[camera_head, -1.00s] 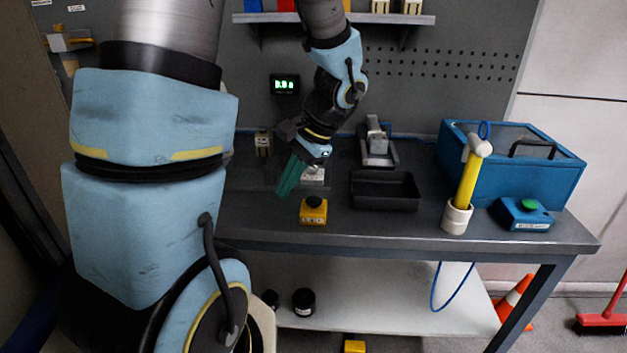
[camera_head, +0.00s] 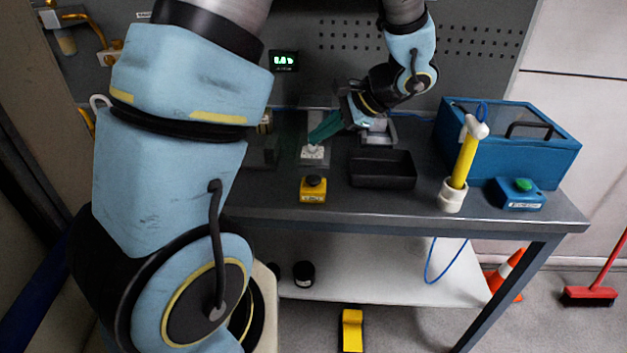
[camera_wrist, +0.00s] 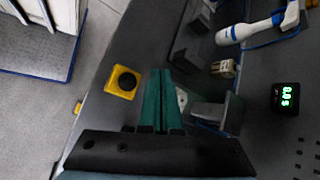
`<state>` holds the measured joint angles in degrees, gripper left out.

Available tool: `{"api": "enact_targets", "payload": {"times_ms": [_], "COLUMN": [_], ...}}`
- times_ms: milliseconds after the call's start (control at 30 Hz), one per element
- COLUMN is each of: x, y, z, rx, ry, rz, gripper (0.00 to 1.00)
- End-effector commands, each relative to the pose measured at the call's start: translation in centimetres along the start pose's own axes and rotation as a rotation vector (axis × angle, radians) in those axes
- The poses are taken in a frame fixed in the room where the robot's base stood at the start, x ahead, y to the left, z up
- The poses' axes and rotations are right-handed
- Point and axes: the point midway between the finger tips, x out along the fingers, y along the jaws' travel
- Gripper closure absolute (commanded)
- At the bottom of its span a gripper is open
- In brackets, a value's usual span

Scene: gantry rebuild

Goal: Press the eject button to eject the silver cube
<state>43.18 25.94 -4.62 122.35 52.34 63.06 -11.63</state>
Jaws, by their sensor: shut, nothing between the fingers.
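My gripper (camera_head: 313,141), with long teal fingers, is shut and empty. Its tips point down and left over a small pale block or plate (camera_head: 313,154) on the bench; I cannot tell whether they touch it. The fingers also show in the wrist view (camera_wrist: 160,75). A yellow box with a black button (camera_head: 313,189) stands in front of the tips, apart from them; it shows left of the fingers in the wrist view (camera_wrist: 122,82). A blue box with a green button (camera_head: 521,193) stands at the right. I cannot make out a silver cube for certain.
A black tray (camera_head: 382,170) lies right of the yellow box. A yellow-handled hammer (camera_head: 465,160) stands in a white holder (camera_head: 452,195). A blue case (camera_head: 515,140) is at the back right. A lit display (camera_head: 284,61) hangs on the back panel.

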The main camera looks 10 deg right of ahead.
Motion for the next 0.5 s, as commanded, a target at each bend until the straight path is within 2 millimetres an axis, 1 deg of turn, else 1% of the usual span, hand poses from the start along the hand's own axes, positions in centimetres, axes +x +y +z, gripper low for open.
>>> {"api": "enact_targets", "payload": {"times_ms": [33,300,500], "x": [0.7,3.4,4.9], "y": [0.5,2.4,3.6], "z": [-0.5,-2.4,-3.5], "rx": [0.001,0.0,0.001], "ry": [-0.001,-0.002,-0.001], "rz": [0.001,0.001,0.0], "gripper": [1.0,1.0,1.0]}}
